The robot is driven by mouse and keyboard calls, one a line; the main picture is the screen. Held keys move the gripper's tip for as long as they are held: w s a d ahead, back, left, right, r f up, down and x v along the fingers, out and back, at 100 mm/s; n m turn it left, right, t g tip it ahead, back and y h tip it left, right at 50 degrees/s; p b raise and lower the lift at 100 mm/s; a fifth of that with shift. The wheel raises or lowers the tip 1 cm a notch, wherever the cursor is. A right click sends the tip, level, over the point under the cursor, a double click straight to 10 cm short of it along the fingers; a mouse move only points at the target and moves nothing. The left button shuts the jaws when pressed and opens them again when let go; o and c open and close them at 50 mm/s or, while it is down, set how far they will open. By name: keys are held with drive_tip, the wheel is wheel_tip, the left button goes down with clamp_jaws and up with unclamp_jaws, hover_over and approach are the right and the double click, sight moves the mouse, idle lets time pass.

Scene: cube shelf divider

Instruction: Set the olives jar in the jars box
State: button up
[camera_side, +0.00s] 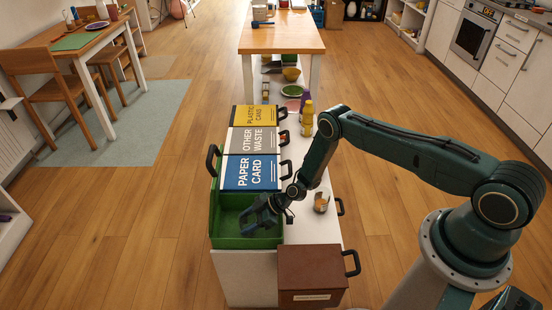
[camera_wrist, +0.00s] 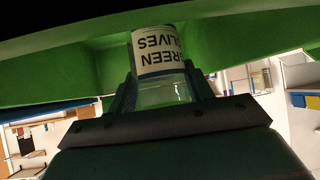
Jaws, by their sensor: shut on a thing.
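The olives jar (camera_wrist: 158,52) shows in the wrist view, with a white label reading "GREEN OLIVES" upside down and clear glass below it. My gripper (camera_wrist: 160,88) is shut on the jar, one finger on each side. In the side view my gripper (camera_side: 267,213) is low at the open green box (camera_side: 230,243), over its inside, and the jar is hidden or too small to make out there. The green box has a black handle, and its wall (camera_wrist: 60,65) spans the wrist view behind the jar. No label reading "jars" can be read on it.
Boxes with a blue "paper card" lid (camera_side: 250,174), a white "other waste" lid (camera_side: 252,140) and a yellow "plastic cans" lid (camera_side: 254,115) stand behind. A brown box (camera_side: 310,268) is in front. A glass (camera_side: 321,201) and a yellow bottle (camera_side: 307,119) stand at right.

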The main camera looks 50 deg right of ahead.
drive_tip(key=shift+f, duration=1.3)
drive_tip(key=shift+f, duration=0.15)
drive_tip(key=o, duration=1.1)
drive_tip(key=v, duration=1.2)
